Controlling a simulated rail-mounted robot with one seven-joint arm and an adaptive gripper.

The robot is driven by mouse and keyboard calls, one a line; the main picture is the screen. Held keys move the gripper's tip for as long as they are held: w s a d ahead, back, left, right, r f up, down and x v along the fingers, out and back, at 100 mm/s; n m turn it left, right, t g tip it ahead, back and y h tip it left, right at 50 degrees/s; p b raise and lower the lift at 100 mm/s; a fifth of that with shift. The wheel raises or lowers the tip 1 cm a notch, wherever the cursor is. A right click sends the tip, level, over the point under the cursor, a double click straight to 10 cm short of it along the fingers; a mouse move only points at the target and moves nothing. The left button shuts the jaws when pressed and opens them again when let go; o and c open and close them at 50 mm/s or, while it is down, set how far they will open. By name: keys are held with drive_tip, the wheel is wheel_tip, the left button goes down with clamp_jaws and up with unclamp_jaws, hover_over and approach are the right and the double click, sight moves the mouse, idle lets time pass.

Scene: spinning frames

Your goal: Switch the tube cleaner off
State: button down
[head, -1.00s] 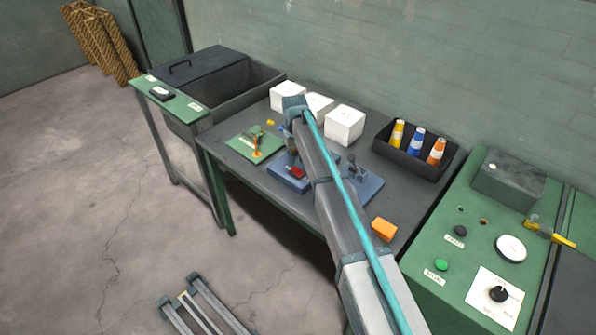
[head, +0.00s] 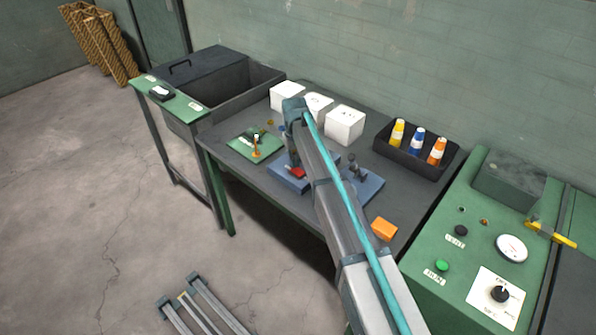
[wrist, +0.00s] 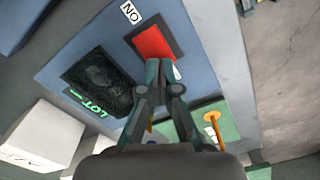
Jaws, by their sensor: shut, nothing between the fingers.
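A blue base plate (wrist: 92,55) in the wrist view carries a red rocker switch (wrist: 155,43) in a dark frame, with an "ON" label at one end. The same red switch shows small in the head view (head: 297,172), on the blue base on the table. My gripper (wrist: 163,68) is shut and empty. Its fingertips are over the near edge of the red switch, partly hiding it; whether they touch cannot be told. A dark panel with glowing green letters (wrist: 92,108) lies left of the switch.
A green plate (head: 240,147) with an orange-and-white upright part stands beside the blue base. White boxes (head: 345,125), a tray of bottles (head: 450,165) and an orange block (head: 384,229) share the table. A green console (head: 425,280) stands at right.

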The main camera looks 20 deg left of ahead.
sight(295, 169)
drive_tip(key=shift+f+b, duration=0.35)
drive_tip(key=shift+f, duration=0.7)
idle(0.5)
drive_tip(key=shift+r, duration=0.1)
drive_tip(key=shift+r+p, duration=1.6)
drive_tip(key=shift+r, duration=1.8)
